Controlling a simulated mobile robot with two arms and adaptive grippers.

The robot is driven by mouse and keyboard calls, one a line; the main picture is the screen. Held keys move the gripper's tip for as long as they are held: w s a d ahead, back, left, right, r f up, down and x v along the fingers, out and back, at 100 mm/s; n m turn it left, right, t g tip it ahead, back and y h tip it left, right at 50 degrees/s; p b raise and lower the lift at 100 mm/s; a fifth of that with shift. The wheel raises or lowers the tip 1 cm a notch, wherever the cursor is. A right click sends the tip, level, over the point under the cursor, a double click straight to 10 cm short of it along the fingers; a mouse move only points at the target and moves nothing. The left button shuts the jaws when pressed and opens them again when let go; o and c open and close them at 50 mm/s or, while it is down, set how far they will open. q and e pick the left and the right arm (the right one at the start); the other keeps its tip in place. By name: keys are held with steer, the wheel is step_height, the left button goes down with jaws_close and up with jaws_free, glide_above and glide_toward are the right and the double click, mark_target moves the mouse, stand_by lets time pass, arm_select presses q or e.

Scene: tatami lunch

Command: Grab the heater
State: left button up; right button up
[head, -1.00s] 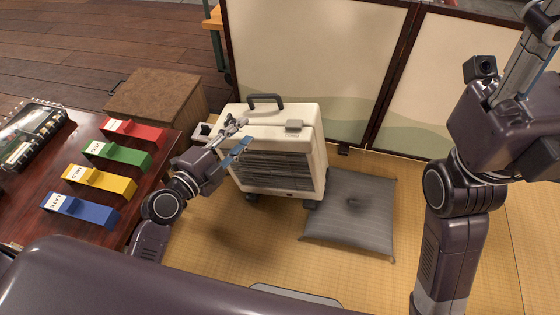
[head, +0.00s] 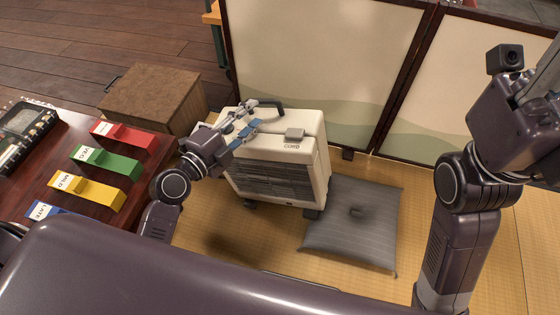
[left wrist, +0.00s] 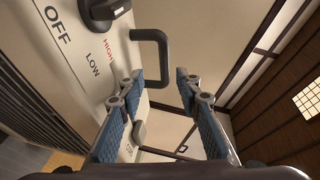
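The heater (head: 308,170) is a cream box with a dark front grille, standing upright on the tatami. Its dark grey handle (head: 281,107) stands up from the top. In the left wrist view the heater's panel (left wrist: 72,62) shows OFF, LOW and HIGH markings beside a dark dial, and the handle (left wrist: 165,52) appears ahead of the fingertips. My left gripper (head: 254,115) is over the heater's top, close to the handle. In the left wrist view the gripper (left wrist: 160,82) is open, with blue-padded fingers apart and nothing held.
A grey cushion (head: 352,222) lies right of the heater. A folding screen (head: 320,60) stands behind it. A brown box (head: 152,98) and a dark table (head: 150,160) with coloured blocks are at left. Tatami (head: 225,235) in front is clear.

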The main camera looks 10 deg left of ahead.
mark_target(266, 102)
arm_select(q)
steer(key=x, duration=0.2)
steer(key=b+x, duration=0.1)
steer(key=x, duration=0.3)
steer(key=shift+w+d+r, duration=0.1)
steer(key=shift+w+r, duration=0.15)
steer(key=shift+w, duration=0.1)
jaws_close()
